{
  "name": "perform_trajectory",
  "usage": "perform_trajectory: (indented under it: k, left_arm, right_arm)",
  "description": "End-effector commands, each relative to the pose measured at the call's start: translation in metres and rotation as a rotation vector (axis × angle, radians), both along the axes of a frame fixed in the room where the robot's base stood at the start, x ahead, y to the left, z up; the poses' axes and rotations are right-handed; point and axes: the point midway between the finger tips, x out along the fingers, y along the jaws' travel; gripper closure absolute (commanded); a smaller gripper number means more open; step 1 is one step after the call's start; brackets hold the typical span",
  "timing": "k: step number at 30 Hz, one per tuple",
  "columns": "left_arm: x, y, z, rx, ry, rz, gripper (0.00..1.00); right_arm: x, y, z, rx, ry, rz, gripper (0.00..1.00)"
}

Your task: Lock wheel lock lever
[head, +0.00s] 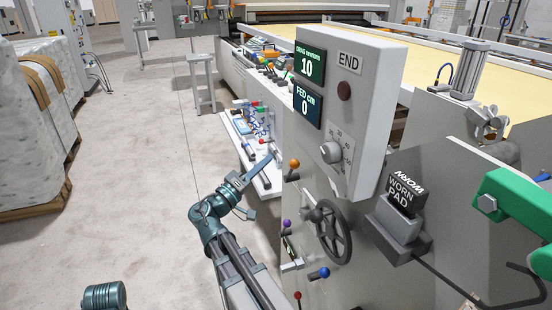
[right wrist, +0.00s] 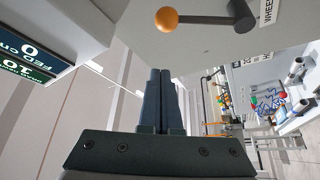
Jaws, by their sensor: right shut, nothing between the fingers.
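The wheel lock lever is a dark arm with an orange ball knob (head: 294,164) on the edge of the grey machine panel, above the handwheel (head: 333,232). In the right wrist view its orange knob (right wrist: 166,19) and dark arm (right wrist: 205,20) stick out sideways from a dark hub beside a partly cut-off label reading "WHEEL" (right wrist: 267,12). My right gripper (head: 266,160) is shut and empty, left of the knob and apart from it. Its closed fingers (right wrist: 160,75) also show in the right wrist view, below the knob. My left gripper is not in view.
The control box (head: 344,100) with displays overhangs the panel. Purple (head: 287,224), blue (head: 324,272) and red (head: 297,295) knobs sit lower down. A cluttered side shelf (head: 262,160) lies behind my gripper. A worn-pad holder (head: 398,225) is at right.

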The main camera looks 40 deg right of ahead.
Motion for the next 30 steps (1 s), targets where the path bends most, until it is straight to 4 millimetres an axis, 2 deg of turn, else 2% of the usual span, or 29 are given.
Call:
perform_trajectory:
  k: [3,10,30]
  left_arm:
    - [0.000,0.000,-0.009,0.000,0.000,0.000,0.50]
    - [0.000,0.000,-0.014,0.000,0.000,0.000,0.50]
    - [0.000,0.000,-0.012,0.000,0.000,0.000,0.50]
  right_arm:
    - [-0.002,0.019,-0.009,0.001,0.000,0.003,1.00]
    - [-0.004,0.038,-0.014,0.000,0.000,0.000,1.00]
    - [-0.005,0.041,-0.014,0.008,0.002,-0.001,1.00]
